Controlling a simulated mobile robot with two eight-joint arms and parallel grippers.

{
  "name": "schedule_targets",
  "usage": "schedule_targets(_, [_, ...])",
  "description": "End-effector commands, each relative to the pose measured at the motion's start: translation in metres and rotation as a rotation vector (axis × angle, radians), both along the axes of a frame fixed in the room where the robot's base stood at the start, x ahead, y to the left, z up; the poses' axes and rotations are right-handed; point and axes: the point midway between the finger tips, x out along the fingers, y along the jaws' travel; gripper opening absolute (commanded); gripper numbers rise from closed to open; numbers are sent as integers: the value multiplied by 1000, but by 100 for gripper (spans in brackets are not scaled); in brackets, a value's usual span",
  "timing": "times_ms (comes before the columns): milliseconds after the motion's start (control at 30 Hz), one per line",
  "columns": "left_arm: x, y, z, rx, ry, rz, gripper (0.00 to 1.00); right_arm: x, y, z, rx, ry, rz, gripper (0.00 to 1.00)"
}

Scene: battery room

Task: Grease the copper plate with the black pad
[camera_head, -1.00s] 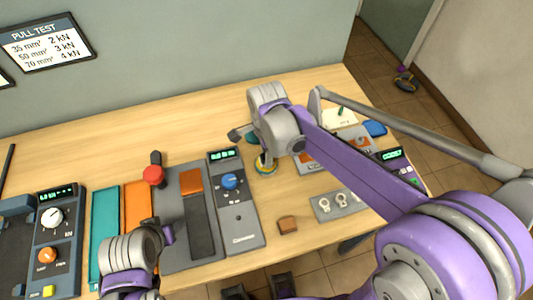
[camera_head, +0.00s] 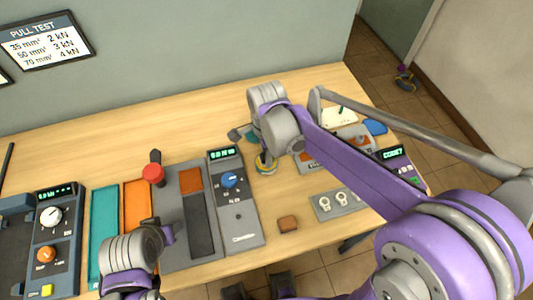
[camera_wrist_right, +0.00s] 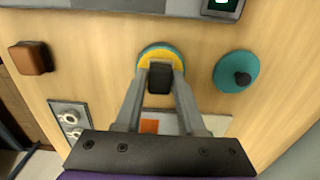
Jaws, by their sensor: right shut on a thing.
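A round teal tin with a yellow top (camera_head: 264,163) stands on the bench, and it shows in the right wrist view (camera_wrist_right: 148,56). My right gripper (camera_wrist_right: 160,80) is shut on a black pad (camera_wrist_right: 160,77) directly over the tin. I cannot tell whether the pad touches the yellow. An orange-brown copper-coloured plate (camera_head: 191,180) lies on a grey base, and another orange-brown patch (camera_wrist_right: 149,126) shows between my right fingers. I cannot tell which is the task's plate. My left gripper (camera_head: 170,234) hangs at front left, its opening unclear.
A teal disc with a black knob (camera_wrist_right: 237,72) lies beside the tin. A brown block (camera_head: 288,223) and a grey plate with round fittings (camera_head: 330,205) lie at front right. A meter with a blue knob (camera_head: 234,210) stands left of the tin. A red-topped lever (camera_head: 153,174) stands further left.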

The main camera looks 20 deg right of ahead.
Motion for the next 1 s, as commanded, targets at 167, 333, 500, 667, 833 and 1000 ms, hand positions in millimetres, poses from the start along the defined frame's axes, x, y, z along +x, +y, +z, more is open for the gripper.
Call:
schedule_targets(167, [0,0,-1,0,0,0,50,-1,0,-1,0,1,0,0])
schedule_targets(333, [0,0,-1,0,0,0,50,-1,0,-2,0,1,0,0])
schedule_targets(500, [0,0,0,0,0,0,50,-1,0,-1,1,1,0,0])
schedule_targets(667, [2,0,5,0,-3,0,50,-1,0,6,1,1,0,0])
schedule_targets(833, [5,0,16,0,-10,0,50,0,0,21,1,-1,0,0])
schedule_targets(1000, [9,0,27,0,-17,0,50,0,0,35,1,-1,0,0])
